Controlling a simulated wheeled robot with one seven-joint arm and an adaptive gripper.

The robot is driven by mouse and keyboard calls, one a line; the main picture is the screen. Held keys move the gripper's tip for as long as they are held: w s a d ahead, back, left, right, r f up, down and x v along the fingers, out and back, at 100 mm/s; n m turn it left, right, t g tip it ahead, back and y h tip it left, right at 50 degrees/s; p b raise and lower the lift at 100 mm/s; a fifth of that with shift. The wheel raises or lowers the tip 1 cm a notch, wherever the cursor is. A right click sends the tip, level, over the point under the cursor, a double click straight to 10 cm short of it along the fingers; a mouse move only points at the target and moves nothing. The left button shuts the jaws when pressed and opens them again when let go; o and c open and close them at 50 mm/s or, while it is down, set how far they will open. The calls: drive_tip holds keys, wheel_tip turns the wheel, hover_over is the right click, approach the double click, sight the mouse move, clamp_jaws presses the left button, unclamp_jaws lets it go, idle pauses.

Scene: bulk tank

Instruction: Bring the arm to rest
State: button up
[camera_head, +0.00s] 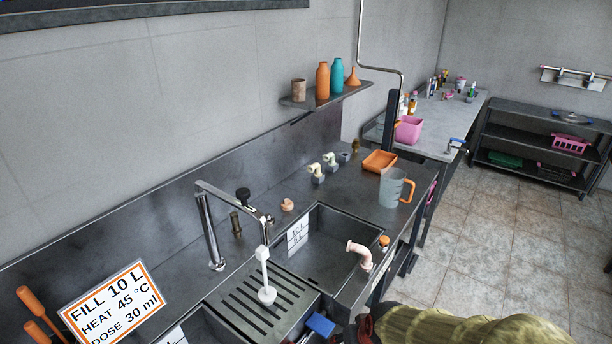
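My gripper is not in view, and I cannot make out any part of my arm for certain. In the head view, the steel counter with a sink (330,240) fills the middle. A tall chrome faucet (208,230) stands at the sink's left, with a white nozzle piece (265,272) at its end over the slotted drainboard (240,313). A clear jug with an orange handle (391,187) stands on the counter's right part, beside an orange tray (380,161).
A sign (112,305) reads FILL 10 L, HEAT 45 °C, DOSE 30 ml. A wall shelf (325,97) holds bottles. A side bench (440,125) carries a pink container (409,130). A yellow-green ribbed object (460,328) is cut off below. Tiled floor (500,240) is open at right.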

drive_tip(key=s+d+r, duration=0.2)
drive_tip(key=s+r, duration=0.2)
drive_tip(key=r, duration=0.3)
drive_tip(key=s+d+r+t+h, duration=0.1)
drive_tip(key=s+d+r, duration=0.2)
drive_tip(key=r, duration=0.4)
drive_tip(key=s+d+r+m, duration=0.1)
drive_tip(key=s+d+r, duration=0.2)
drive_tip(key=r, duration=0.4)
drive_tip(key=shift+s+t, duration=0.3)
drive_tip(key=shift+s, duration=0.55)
